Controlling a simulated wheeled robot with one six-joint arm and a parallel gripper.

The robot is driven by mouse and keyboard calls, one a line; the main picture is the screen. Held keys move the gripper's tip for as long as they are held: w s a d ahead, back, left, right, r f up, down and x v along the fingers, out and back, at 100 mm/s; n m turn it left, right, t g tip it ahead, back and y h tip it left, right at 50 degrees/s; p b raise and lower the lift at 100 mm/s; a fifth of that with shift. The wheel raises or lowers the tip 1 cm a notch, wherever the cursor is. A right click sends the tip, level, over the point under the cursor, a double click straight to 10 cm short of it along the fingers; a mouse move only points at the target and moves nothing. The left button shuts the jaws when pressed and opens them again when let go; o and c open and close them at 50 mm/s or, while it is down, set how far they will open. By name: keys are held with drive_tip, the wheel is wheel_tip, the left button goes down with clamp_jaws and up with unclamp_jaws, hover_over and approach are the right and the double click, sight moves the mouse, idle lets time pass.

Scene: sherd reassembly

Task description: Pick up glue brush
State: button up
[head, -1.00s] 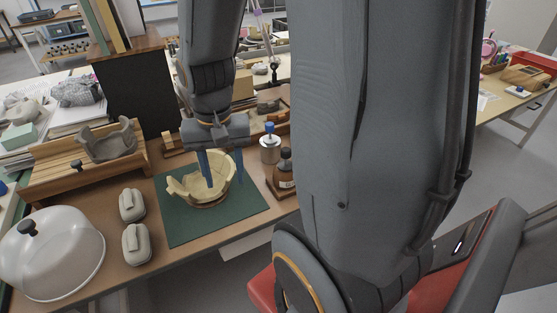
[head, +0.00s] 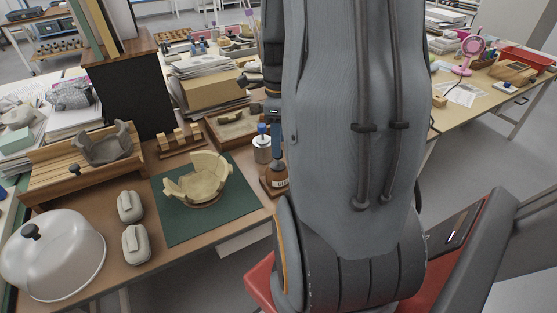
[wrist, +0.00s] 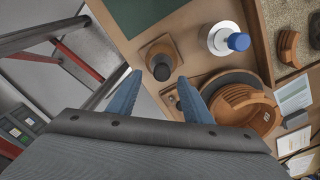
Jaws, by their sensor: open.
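In the wrist view the two blue fingers of my gripper (wrist: 160,80) are apart with nothing held between them. A pale round pot (wrist: 216,41) with a blue upright piece (wrist: 238,41) stands beyond the right finger. The blue piece may be the glue brush's handle; I cannot tell for sure. The same pot (head: 262,150) and blue top (head: 262,128) stand right of the green mat in the head view. A brown bottle with a black cap (wrist: 161,66) is beyond the fingertips. In the head view my arm hides most of the gripper.
A partly rebuilt cream bowl (head: 205,178) sits on the green mat (head: 180,230). The brown bottle (head: 275,180) stands close to the pot. A terracotta vessel (wrist: 245,108) lies right of the fingers. A sand tray (head: 235,125) is behind. The table's edge runs near the bottle.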

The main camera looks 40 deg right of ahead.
sight(278, 166)
drive_tip(key=shift+w+f+p, duration=0.2)
drive_tip(key=shift+f+p, duration=0.6)
drive_tip(key=shift+f, duration=2)
drive_tip(key=c, duration=0.9)
